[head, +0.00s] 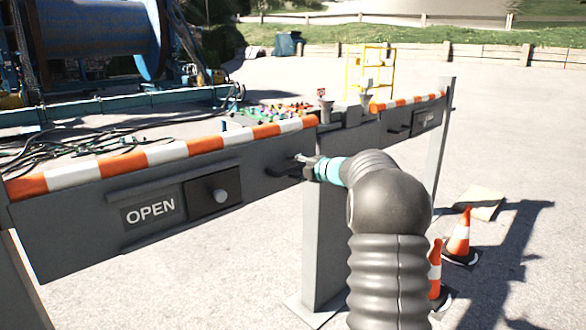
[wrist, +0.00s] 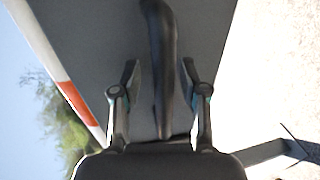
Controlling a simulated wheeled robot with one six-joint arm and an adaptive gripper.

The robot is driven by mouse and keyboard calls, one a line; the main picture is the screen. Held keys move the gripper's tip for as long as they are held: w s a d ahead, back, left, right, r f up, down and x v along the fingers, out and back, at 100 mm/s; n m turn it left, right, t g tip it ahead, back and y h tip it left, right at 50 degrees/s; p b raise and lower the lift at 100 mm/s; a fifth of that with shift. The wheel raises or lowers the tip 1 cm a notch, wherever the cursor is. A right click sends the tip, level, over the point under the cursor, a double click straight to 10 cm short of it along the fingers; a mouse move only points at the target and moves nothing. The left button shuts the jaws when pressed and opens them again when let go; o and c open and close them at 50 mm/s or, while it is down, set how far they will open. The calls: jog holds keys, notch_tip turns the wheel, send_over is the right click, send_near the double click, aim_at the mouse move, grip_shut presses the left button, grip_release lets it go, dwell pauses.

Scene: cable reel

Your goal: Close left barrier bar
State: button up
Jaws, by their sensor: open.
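The left barrier bar (head: 85,222) is a long dark grey panel with an orange and white striped top. It runs from the left edge to near the middle post in the head view. It bears an "OPEN" sign (head: 151,211) and a round grey knob (head: 220,195). My gripper (head: 306,165) is at the bar's right end, by a dark handle. In the wrist view my gripper (wrist: 160,68) is open, with one finger on each side of the dark handle (wrist: 157,28), apart from it. My arm hides part of the middle post. Whether the bar is latched cannot be told.
The right barrier bar (head: 412,122) continues beyond the middle post (head: 323,245). Traffic cones (head: 459,235) stand on the ground at right. Behind the bars are cables (head: 75,148), a large blue reel (head: 100,40) and a yellow frame (head: 378,68). Open paving lies beyond.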

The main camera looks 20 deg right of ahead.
jog(key=v, duration=1.2)
dwell(0.3)
